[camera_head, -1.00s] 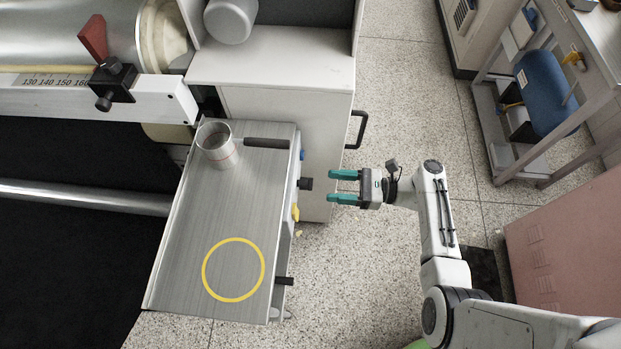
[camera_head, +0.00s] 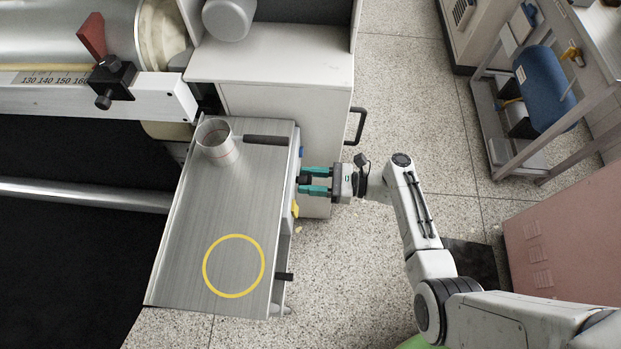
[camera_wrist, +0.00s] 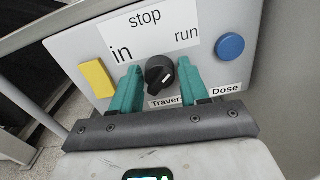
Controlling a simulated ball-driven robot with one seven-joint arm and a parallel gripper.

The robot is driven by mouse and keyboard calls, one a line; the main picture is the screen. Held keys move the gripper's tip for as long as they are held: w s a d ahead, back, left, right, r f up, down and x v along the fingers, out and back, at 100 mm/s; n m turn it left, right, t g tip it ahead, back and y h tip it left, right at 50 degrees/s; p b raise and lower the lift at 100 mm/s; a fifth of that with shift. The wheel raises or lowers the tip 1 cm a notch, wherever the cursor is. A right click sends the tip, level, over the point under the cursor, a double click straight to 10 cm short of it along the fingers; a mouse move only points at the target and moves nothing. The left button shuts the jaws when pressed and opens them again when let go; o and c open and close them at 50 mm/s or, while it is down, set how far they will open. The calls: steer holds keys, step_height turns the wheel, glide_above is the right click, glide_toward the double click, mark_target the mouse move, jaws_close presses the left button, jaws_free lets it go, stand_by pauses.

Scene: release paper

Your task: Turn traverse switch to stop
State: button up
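The traverse switch (camera_wrist: 158,72) is a black round knob on a light panel, below a label reading "in", "stop" and "run". A white mark shows on its lower right; I cannot tell which setting it points to. My gripper (camera_wrist: 160,78) is open, one teal finger on each side of the knob. The left finger looks a little apart from it; I cannot tell if the right one touches. In the head view my gripper (camera_head: 302,181) is at the right side of the metal-topped unit (camera_head: 205,215), with the knob (camera_head: 304,179) between its fingertips.
A yellow switch (camera_wrist: 97,78) is left of the knob, and a blue round button (camera_wrist: 230,46) above "Dose" is right of it. A black handle (camera_head: 357,125) sticks out from the cabinet behind. The speckled floor (camera_head: 350,260) is clear in front of the arm.

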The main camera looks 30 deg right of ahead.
steer(key=c, duration=0.7)
steer(key=shift+n, duration=0.4)
steer(key=n+b, duration=0.1)
steer(key=n, duration=0.3)
steer(key=shift+f+n, duration=0.1)
steer(key=shift+n, duration=0.2)
steer(key=shift+n+b, duration=0.7)
steer(key=shift+n, duration=1.4)
steer(key=o, duration=1.1)
steer(key=shift+c, duration=0.2)
steer(key=shift+d, duration=0.1)
